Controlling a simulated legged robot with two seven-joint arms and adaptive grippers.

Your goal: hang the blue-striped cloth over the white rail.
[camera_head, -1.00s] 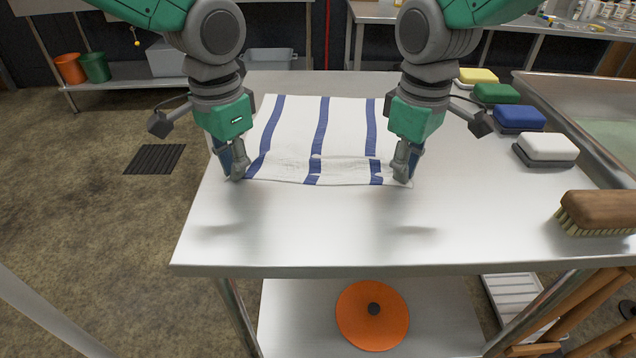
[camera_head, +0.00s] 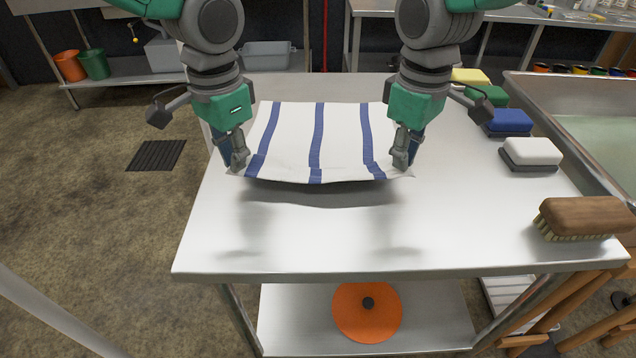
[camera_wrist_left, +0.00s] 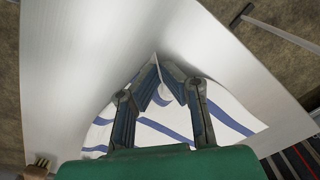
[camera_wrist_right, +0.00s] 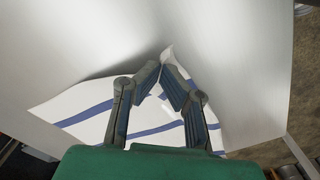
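The blue-striped cloth (camera_head: 340,140) is white with blue stripes. Its near edge is raised above the steel table and sags slightly between my grippers, with a shadow under it. Its far part appears to lie on the table. My left gripper (camera_head: 236,163) is shut on the near left corner; the left wrist view shows the cloth (camera_wrist_left: 222,118) running up between the fingertips (camera_wrist_left: 154,70). My right gripper (camera_head: 403,162) is shut on the near right corner, and the cloth (camera_wrist_right: 90,108) shows in the right wrist view too. I cannot make out a white rail.
The steel table (camera_head: 300,240) is clear in front of the cloth. A wooden brush (camera_head: 580,216) and white (camera_head: 531,152), blue (camera_head: 507,121), green (camera_head: 487,95) and yellow (camera_head: 470,77) sponges line its right side. A basin (camera_head: 600,140) stands beyond. An orange disc (camera_head: 367,325) lies on the lower shelf.

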